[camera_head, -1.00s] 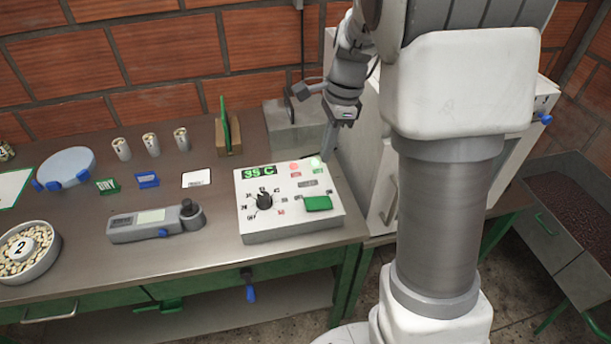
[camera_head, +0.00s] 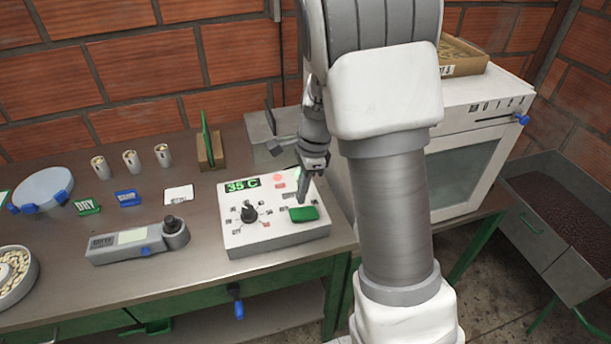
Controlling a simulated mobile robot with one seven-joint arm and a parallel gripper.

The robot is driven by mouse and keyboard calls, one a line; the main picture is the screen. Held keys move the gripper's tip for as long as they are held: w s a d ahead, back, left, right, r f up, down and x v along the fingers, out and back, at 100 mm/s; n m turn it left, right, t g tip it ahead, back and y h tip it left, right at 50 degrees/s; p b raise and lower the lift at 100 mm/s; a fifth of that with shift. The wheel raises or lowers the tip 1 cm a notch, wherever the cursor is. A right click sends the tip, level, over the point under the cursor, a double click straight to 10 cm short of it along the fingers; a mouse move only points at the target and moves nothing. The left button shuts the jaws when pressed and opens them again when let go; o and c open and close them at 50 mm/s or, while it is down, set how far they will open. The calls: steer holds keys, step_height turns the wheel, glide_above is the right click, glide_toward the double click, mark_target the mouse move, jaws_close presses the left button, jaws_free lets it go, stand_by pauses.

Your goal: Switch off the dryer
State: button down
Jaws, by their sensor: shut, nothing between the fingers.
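A white control box (camera_head: 262,241) stands on the table, with a display (camera_head: 242,184) reading 35 C. It carries a black dial (camera_head: 249,211) ringed by marks, a small red light (camera_head: 278,177) and a wide green switch (camera_head: 304,214). My gripper (camera_head: 303,200) is shut and empty, pointing down over the box's right part, just behind the green switch. I cannot tell whether the fingertips touch the switch or panel. A white cabinet with a dark window (camera_head: 468,175), perhaps the dryer, stands to the right, partly behind my arm.
A grey handheld meter (camera_head: 137,243) lies left of the box. A white card (camera_head: 179,194), a green label block (camera_head: 87,206) and a blue one (camera_head: 128,197) lie behind it. Several small cups (camera_head: 131,160) stand farther back. A dark-filled bin (camera_head: 575,205) is at far right.

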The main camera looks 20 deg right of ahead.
mark_target(298, 214)
steer(key=f, duration=0.4)
steer(key=shift+a+f, duration=0.1)
steer(key=shift+a, duration=0.25)
steer(key=shift+a, duration=0.1)
steer(key=shift+s+a+h+p, duration=0.1)
steer(key=shift+a+h+p, duration=0.05)
steer(key=shift+h+p, duration=0.35)
steer(key=shift+f, duration=0.25)
steer(key=shift+d, duration=0.2)
steer(key=shift+d+r, duration=0.25)
steer(key=shift+d, duration=0.45)
